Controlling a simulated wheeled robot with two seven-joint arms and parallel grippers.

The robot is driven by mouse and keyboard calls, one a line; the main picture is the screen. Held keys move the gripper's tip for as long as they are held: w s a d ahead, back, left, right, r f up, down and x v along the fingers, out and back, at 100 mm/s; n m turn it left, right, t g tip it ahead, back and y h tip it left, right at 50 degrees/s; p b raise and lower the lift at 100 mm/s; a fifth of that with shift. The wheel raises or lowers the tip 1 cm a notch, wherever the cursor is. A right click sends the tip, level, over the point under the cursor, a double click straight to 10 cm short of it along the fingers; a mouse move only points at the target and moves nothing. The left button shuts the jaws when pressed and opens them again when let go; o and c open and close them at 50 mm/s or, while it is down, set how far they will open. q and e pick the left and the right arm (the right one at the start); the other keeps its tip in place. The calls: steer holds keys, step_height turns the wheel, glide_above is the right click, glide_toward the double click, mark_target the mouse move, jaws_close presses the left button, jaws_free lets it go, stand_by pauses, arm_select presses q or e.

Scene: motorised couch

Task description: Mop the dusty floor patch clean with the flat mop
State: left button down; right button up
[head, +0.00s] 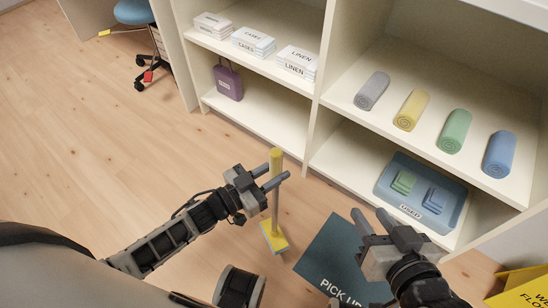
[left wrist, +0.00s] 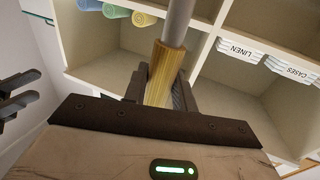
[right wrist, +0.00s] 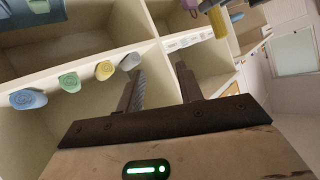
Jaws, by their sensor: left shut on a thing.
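The flat mop stands roughly upright in the head view, with a yellow grip (head: 276,160), a grey shaft and a flat yellow head (head: 275,239) at floor level. My left gripper (head: 272,180) is shut on the mop's yellow grip. The left wrist view shows the grip (left wrist: 165,75) between the fingers, with the grey shaft running on from it. My right gripper (head: 370,218) is open and empty, over the dark mat; its fingers (right wrist: 160,88) stand apart in the right wrist view. I cannot make out a dusty patch on the visible wood floor.
A dark "PICK UP" mat (head: 325,255) lies right of the mop head. The cream shelf unit (head: 312,120) behind holds linen, rolled towels, a purple bag (head: 228,83) and a blue "USED" tray (head: 455,218). A yellow wet-floor sign (head: 520,290) is lower right.

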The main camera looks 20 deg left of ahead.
arm_select(q)
step_height(320, 180, up, 2)
steer(key=shift+r+p, duration=0.1)
steer(key=shift+p, duration=0.6)
steer(key=shift+r, duration=0.2)
arm_select(e)
steer(key=shift+s+d+f+g+h, duration=0.1)
steer(key=shift+d+f+g+h, duration=0.1)
steer(key=shift+f+g, duration=0.2)
steer(key=shift+s+d+f+g+h, duration=0.15)
steer(key=shift+f+g, duration=0.15)
steer(key=shift+f, duration=0.15)
arm_select(q)
steer(key=shift+w, duration=0.1)
arm_select(e)
steer(key=shift+w, duration=0.1)
